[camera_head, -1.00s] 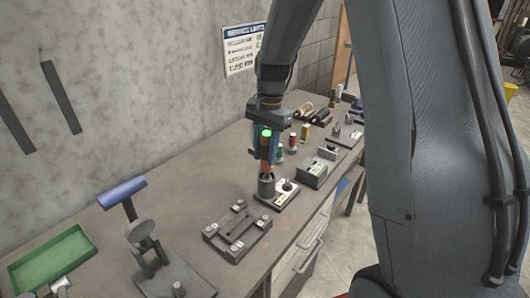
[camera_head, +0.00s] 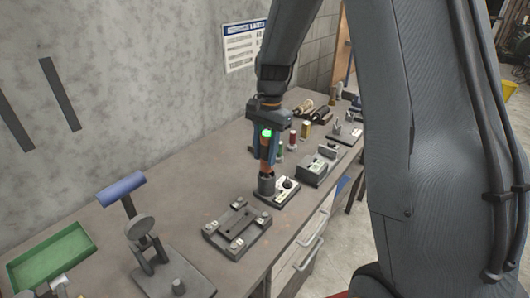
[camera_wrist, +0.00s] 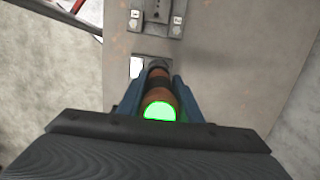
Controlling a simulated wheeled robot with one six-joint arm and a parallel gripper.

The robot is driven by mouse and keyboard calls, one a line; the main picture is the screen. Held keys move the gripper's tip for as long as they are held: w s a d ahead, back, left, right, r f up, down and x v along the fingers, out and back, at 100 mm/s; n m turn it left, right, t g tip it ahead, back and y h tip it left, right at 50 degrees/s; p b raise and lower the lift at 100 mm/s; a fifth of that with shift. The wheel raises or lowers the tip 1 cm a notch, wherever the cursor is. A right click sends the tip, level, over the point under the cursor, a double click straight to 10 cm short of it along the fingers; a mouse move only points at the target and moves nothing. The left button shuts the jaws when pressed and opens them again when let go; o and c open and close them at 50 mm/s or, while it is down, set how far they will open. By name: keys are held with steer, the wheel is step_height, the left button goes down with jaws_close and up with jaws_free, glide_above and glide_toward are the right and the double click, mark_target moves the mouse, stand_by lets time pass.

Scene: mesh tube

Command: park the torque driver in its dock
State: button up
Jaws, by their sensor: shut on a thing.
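The torque driver (camera_head: 266,152) is an orange-brown, dark-banded cylinder with a lit green top. It stands about upright, and its lower end is at the dark cup of the dock (camera_head: 267,184). I cannot tell how deep it sits in the cup. The dock has a dark base with a white label and a black knob (camera_head: 287,183) beside the cup. My gripper (camera_head: 265,148) is shut around the driver from above. In the wrist view the driver (camera_wrist: 157,93) lies between the two blue fingers of my gripper (camera_wrist: 160,95), and part of the dock (camera_wrist: 137,68) shows beyond it.
A grey fixture plate (camera_head: 237,229) lies on the bench in front of the dock. A grey box device (camera_head: 317,168) stands to the right, with coloured spools (camera_head: 305,132) behind. A stand with a blue bar (camera_head: 121,190) and a green tray (camera_head: 52,258) are at left.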

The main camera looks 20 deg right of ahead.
mark_target(267, 134)
steer(key=shift+f+b, duration=0.7)
steer(key=shift+f, duration=1)
stand_by(1.7)
steer(key=o, duration=1.4)
steer(key=shift+c, duration=0.2)
steer(key=r, duration=0.2)
steer(key=r+b, duration=0.1)
steer(key=r, duration=0.1)
steer(key=r+b, duration=0.1)
steer(key=r, duration=0.1)
steer(key=shift+w+d, duration=0.3)
steer(key=shift+r+b, duration=0.35)
steer(key=shift+r, duration=0.3)
steer(key=shift+s+a+f+n, duration=0.1)
steer(key=shift+s+f+n, duration=0.1)
steer(key=shift+n, duration=0.1)
steer(key=s+f+n+t+b, duration=0.1)
steer(key=s+f+n+b, duration=0.1)
steer(key=s+f+n, duration=0.3)
steer(key=s+f+n+t+h+b, duration=0.1)
steer(key=s+f+n, duration=0.4)
steer(key=s, duration=0.7)
steer(key=shift+f+b, duration=0.4)
steer(key=shift+b, duration=0.45)
